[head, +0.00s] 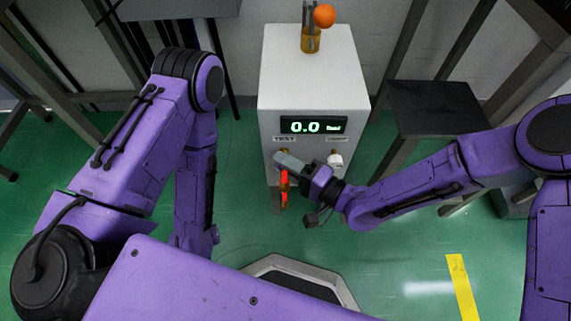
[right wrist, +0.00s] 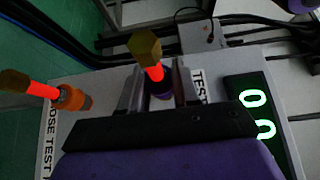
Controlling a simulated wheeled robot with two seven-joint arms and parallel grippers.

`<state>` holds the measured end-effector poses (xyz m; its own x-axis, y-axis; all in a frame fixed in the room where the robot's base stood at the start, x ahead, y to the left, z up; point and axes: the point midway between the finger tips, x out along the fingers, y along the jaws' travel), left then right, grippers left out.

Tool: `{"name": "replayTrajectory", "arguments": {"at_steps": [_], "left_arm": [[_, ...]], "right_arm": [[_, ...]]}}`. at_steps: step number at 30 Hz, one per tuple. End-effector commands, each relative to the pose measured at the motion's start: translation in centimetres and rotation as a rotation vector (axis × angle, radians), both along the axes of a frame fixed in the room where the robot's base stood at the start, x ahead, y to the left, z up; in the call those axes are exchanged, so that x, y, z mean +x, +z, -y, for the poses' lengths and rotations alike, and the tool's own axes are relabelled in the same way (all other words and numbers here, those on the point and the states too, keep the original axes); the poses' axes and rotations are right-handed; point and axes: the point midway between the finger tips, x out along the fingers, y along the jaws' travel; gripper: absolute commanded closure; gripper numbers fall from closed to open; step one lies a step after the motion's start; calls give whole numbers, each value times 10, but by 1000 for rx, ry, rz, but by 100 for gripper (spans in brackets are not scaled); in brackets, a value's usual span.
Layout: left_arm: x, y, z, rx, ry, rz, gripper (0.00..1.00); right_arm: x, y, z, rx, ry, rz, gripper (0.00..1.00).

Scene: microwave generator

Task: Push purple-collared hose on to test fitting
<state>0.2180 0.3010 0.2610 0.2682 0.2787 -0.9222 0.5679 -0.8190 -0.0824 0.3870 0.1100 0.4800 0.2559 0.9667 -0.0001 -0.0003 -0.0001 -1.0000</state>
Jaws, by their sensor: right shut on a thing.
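The test unit is a pale grey box (head: 315,85) with a lit display reading 0.0 and a TEST label on its front. My right gripper (head: 284,163) is at the front face below that label. In the right wrist view, its two fingers (right wrist: 160,92) are shut on a short red hose (right wrist: 154,72) with a brass hex end and a dark purple collar (right wrist: 161,95) low between the fingers. The fitting is hidden behind the collar and fingers, so I cannot tell whether the hose is seated on it. My left gripper is not in view.
A second red hose (right wrist: 43,90) with an orange collar (right wrist: 73,98) sits beside the gripper on the same panel. A white knob (head: 335,160) is right of the gripper. An orange ball (head: 324,15) shows on top of the box. A dark stand (head: 435,107) is at right.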

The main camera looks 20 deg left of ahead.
Motion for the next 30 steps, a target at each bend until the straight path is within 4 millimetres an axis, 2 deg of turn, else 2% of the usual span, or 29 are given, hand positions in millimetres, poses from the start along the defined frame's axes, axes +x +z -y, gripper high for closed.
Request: {"name": "replayTrajectory", "arguments": {"at_steps": [9,10,12,23,26,30], "left_arm": [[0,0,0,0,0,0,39],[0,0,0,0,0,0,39],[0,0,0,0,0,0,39],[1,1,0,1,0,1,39],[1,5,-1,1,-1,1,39],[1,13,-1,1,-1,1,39]], "right_arm": [[7,0,-2,1,0,1,100],[7,0,-2,1,0,1,63],[7,0,-2,1,0,1,40],[6,1,2,0,-2,-1,39],[2,2,17,-2,-2,-1,39],[-6,3,48,0,-4,-3,39]]}}
